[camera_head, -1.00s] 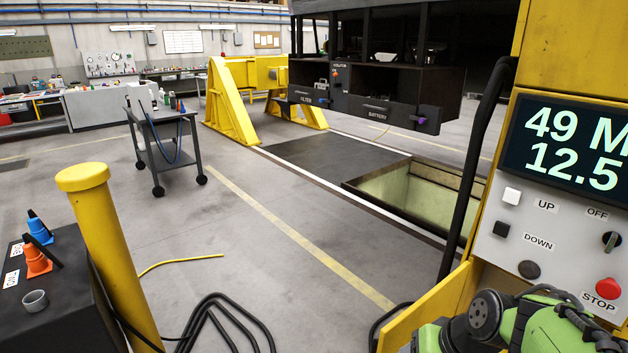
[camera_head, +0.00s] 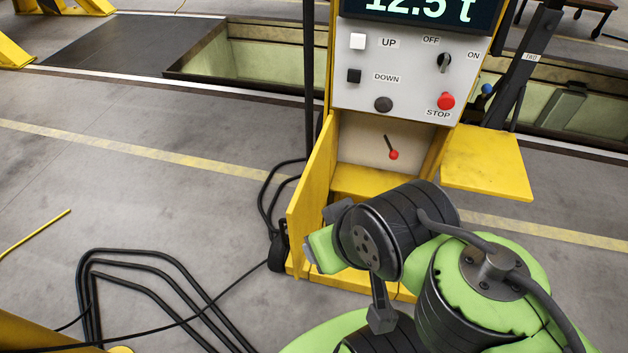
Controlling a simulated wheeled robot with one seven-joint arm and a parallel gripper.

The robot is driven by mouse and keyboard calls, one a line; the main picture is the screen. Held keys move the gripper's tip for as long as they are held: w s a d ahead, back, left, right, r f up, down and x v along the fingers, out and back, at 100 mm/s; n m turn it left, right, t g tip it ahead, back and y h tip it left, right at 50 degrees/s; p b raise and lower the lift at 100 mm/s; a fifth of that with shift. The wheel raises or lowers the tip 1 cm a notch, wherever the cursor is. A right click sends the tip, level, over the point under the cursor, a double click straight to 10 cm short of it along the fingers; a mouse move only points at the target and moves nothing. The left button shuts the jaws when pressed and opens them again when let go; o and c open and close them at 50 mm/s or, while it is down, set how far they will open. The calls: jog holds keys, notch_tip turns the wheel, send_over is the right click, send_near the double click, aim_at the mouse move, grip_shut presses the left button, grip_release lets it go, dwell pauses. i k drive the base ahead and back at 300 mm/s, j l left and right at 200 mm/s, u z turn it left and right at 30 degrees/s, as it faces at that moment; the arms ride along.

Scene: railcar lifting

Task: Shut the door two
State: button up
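A yellow control cabinet stands ahead, with an open compartment (camera_head: 365,140) below its grey panel. A red-knobbed lever (camera_head: 393,154) shows inside. A yellow upright panel (camera_head: 311,200) stands out at the compartment's left side, like a door swung open. A flat yellow panel (camera_head: 487,163) sticks out level at the right side. No label reading two is visible, so I cannot tell which is door two. My green and black arm covers the lower front of the cabinet. Its forward end is beside the left panel; whether they touch is unclear. No gripper fingers can be made out.
The grey panel (camera_head: 408,75) carries UP, DOWN, an OFF/ON switch and a red STOP button (camera_head: 446,101). Black cables (camera_head: 150,255) lie on the floor at left. An open pit (camera_head: 255,50) lies behind. The floor left of the cabinet is mostly clear.

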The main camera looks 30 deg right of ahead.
aim_at(304, 213)
jog(key=i+j+z, duration=0.2)
jog(key=z, duration=0.25)
jog(key=i+j+z, duration=0.1)
jog(key=j+z, duration=0.7)
jog(key=z, duration=0.15)
jog(key=j+u, duration=0.1)
jog(key=j, duration=0.3)
jog(key=i+j, duration=0.15)
jog(key=j, duration=0.25)
jog(key=j+u, duration=0.15)
jog(key=j, duration=0.25)
jog(key=i+j+u, duration=0.1)
jog(key=j, duration=0.3)
